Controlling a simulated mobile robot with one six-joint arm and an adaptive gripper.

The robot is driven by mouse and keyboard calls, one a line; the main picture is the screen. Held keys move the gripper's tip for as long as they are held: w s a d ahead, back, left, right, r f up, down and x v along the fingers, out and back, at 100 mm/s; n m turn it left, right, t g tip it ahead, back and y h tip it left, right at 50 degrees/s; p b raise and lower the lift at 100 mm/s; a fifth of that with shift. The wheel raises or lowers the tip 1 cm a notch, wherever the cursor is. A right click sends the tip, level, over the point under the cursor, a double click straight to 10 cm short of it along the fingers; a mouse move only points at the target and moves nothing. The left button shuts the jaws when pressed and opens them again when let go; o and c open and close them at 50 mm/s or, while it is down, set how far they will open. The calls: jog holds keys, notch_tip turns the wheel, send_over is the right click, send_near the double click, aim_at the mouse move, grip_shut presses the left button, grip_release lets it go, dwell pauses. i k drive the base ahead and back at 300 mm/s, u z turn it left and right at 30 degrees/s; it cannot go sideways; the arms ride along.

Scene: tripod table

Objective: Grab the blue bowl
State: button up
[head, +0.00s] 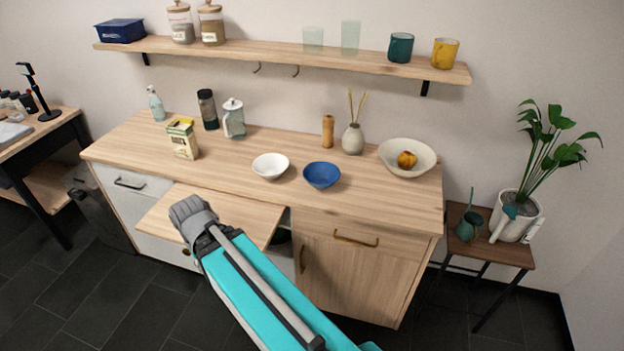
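The blue bowl (322,175) stands upright on the wooden counter (225,165), near the middle of its front half. It looks empty. A white bowl (270,166) stands just to its left, with a small gap between them. My teal arm reaches up from the bottom of the head view and ends in a grey part at the left, over the pulled-out board in front of the counter. That end is to the left of the blue bowl and nearer to me, apart from it. The fingers of my gripper cannot be made out.
A pulled-out wooden board (245,218) juts from the counter front. A carton (183,140), a glass jug (233,120) and a vase (352,140) stand behind the bowls. A large bowl with fruit (413,152) is at right. A shelf (270,55) hangs above.

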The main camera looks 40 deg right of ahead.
aim_at(321, 174)
jog(key=u, duration=0.05)
jog(key=k, duration=1.45)
jog(key=z, duration=0.85)
jog(key=i, duration=1)
